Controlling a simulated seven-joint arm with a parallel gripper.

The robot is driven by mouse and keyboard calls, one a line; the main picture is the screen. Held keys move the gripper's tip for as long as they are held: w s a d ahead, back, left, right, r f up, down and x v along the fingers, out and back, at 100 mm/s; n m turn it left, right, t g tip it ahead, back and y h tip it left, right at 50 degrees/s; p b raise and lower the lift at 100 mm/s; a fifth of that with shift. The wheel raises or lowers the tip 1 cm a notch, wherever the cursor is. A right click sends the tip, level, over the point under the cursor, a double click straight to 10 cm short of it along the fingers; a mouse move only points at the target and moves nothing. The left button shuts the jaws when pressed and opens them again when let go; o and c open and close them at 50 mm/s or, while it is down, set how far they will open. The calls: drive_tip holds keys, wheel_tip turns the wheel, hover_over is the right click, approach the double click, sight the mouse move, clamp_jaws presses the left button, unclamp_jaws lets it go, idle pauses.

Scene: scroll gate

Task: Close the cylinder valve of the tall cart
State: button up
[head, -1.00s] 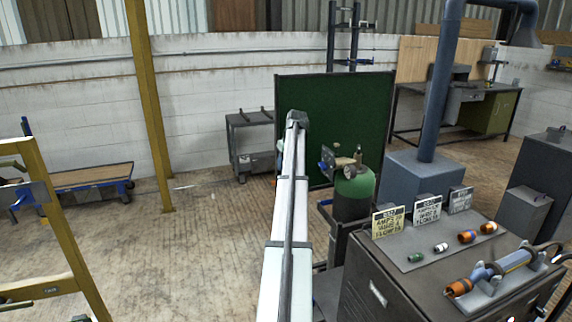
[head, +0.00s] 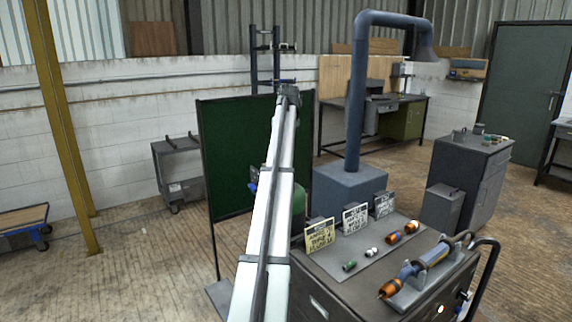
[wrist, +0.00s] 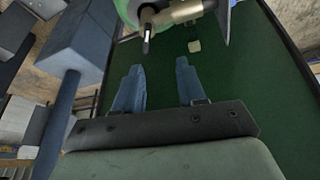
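The gas cylinder (head: 299,200) is mostly hidden behind my arm in the head view; only a strip of its green shoulder shows. In the wrist view the green cylinder top (wrist: 129,12) is at the upper edge. A brass valve fitting (wrist: 181,11) with a dark-tipped stem sticks out from it, partly cut off by the frame. My gripper (wrist: 158,75) is open, its two blue-grey fingers apart with nothing between them. In the wrist picture the fingertips lie just below the fitting, apart from it. The head view does not clearly show the gripper. The tall cart's frame is hidden.
A green screen (head: 228,150) stands behind the cylinder. A dark cabinet (head: 335,290) with signs, several small fittings and a torch is at front right. A blue fume-duct (head: 357,110) rises from a blue box behind it.

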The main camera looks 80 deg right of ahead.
drive_tip(key=d+f+m, duration=0.1)
drive_tip(key=d+f, duration=0.1)
drive_tip(key=f, duration=0.2)
drive_tip(key=d+f+m, duration=0.1)
drive_tip(key=d+f, duration=0.1)
drive_tip(key=f, duration=0.1)
drive_tip(key=d+f+m, duration=0.2)
drive_tip(key=f, duration=0.2)
drive_tip(key=shift+d+f+g, duration=0.3)
drive_tip(key=shift+d+g, duration=0.1)
drive_tip(key=shift+w, duration=0.1)
drive_tip(key=shift+c, duration=0.4)
clamp_jaws()
